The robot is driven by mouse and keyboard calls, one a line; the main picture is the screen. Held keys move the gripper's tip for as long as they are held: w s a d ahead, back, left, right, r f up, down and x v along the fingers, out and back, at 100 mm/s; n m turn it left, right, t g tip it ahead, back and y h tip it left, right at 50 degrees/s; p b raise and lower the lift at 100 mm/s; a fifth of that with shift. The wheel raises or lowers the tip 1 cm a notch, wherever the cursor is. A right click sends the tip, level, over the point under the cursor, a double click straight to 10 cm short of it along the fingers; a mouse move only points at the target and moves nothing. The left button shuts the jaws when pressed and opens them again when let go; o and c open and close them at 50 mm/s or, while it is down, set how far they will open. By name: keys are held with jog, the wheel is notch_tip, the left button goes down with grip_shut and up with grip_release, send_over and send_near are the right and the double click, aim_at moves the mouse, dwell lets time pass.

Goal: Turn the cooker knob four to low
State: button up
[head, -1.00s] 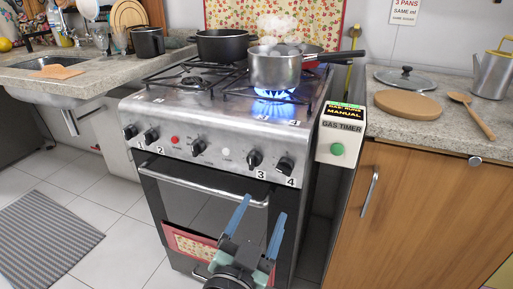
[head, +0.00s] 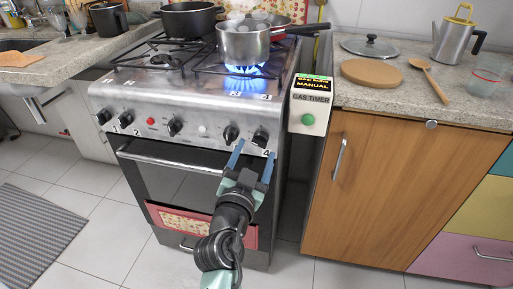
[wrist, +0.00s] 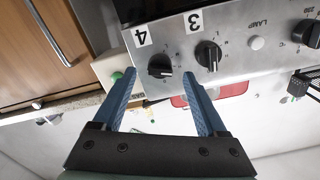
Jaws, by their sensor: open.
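Cooker knob four (head: 260,138) is a black knob at the right end of the steel front panel, by the label 4. It also shows in the wrist view (wrist: 160,67), upside down, just beyond and between my fingertips. My gripper (head: 253,153) is open with blue fingers, just below and in front of knob four, and nothing is between the fingers. In the wrist view my gripper (wrist: 160,82) has one finger each side of the knob's line, apart from it. Knob three (head: 230,134) is left of knob four. A blue flame (head: 245,71) burns under the steel pot (head: 244,42).
The gas timer box (head: 309,108) with a green button is fixed right of the knobs. The oven handle (head: 172,163) runs below the panel. A black pot (head: 188,20) stands on the back left burner. A wooden cabinet (head: 375,190) stands to the right.

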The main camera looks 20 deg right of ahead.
jog(key=shift+x, duration=1)
grip_shut()
